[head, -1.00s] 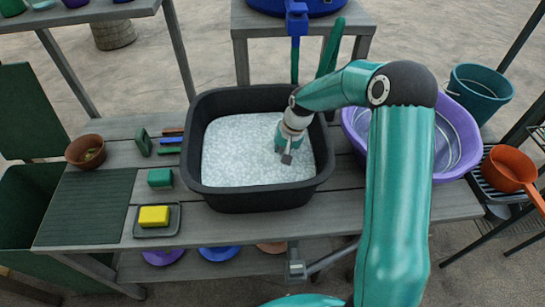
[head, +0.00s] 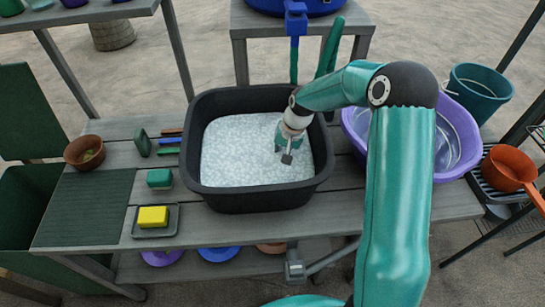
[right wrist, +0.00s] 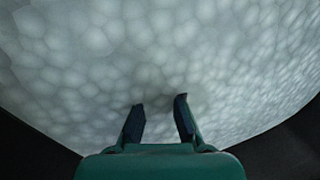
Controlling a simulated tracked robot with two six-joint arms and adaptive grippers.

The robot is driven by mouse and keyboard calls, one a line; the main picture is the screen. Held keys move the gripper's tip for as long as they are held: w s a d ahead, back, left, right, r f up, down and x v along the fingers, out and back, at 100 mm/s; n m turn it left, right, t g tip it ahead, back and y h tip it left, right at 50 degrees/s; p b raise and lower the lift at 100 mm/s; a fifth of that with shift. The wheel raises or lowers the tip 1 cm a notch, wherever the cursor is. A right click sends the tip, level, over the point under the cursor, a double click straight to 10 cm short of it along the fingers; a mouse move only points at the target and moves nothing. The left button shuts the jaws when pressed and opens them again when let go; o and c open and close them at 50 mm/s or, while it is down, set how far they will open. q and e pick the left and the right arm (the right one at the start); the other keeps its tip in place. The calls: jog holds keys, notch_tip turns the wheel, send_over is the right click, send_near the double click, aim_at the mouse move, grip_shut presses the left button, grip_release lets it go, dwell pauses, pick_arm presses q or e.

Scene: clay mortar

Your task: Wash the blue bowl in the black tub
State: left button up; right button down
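The black tub (head: 262,199) stands on the grey slatted bench, filled with white foam (head: 238,150) that hides whatever lies beneath. My right gripper (head: 286,156) points down into the right side of the tub, at the foam. In the right wrist view my right gripper (right wrist: 160,106) has its two dark fingers apart over the foam, with nothing visible between them. A blue round dish (head: 218,254) shows partly on the shelf below the bench; I cannot tell whether it is the blue bowl. My left gripper is not in view.
A yellow sponge (head: 152,216) sits in a dark dish left of the tub, near a green block (head: 159,178), brushes and a brown bowl (head: 85,152). A purple basin (head: 455,145) stands right of the tub. A blue tap (head: 295,22) rises behind it.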

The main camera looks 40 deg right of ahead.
jog(key=shift+w+a, duration=0.3)
jog(key=shift+a, duration=0.2)
jog(key=shift+w+a, duration=0.3)
jog(key=shift+a, duration=0.2)
jog(key=shift+s+d, duration=0.35)
jog(key=shift+d, duration=0.2)
notch_tip(320, 180, up, 20)
jog(key=p, duration=1.3)
jog(key=shift+f, duration=0.25)
dwell(0.4)
